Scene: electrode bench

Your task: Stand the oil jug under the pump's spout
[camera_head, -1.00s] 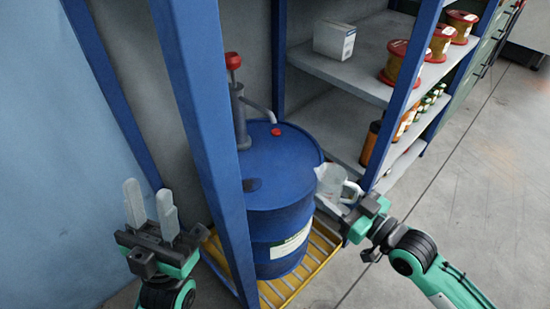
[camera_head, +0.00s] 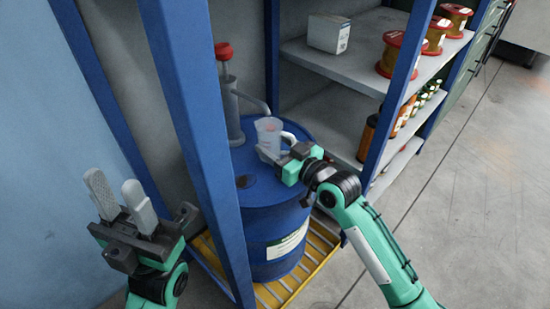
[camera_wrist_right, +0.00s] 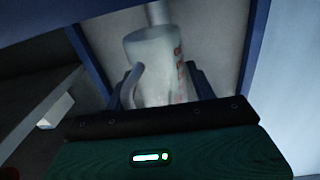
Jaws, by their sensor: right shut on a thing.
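The oil jug (camera_head: 269,137) is a translucent, pale jug with a handle and red marks. It is upright over the top of the blue drum (camera_head: 290,199), near the pump's spout (camera_head: 252,101). The hand pump (camera_head: 232,108) has a grey body and red knob. My right gripper (camera_head: 283,157) is shut on the jug. The jug also shows between the fingers in the right wrist view (camera_wrist_right: 153,62), with a pale tube right above it. I cannot tell whether the jug's base touches the drum. My left gripper (camera_head: 117,194) is open and empty, left of the blue post.
The drum stands on a yellow grated pallet (camera_head: 313,259). A blue post (camera_head: 203,145) rises between my left gripper and the drum. Shelves (camera_head: 340,66) at the right hold a white box (camera_head: 328,34), copper-coloured spools (camera_head: 401,55) and bottles. The floor at right is clear.

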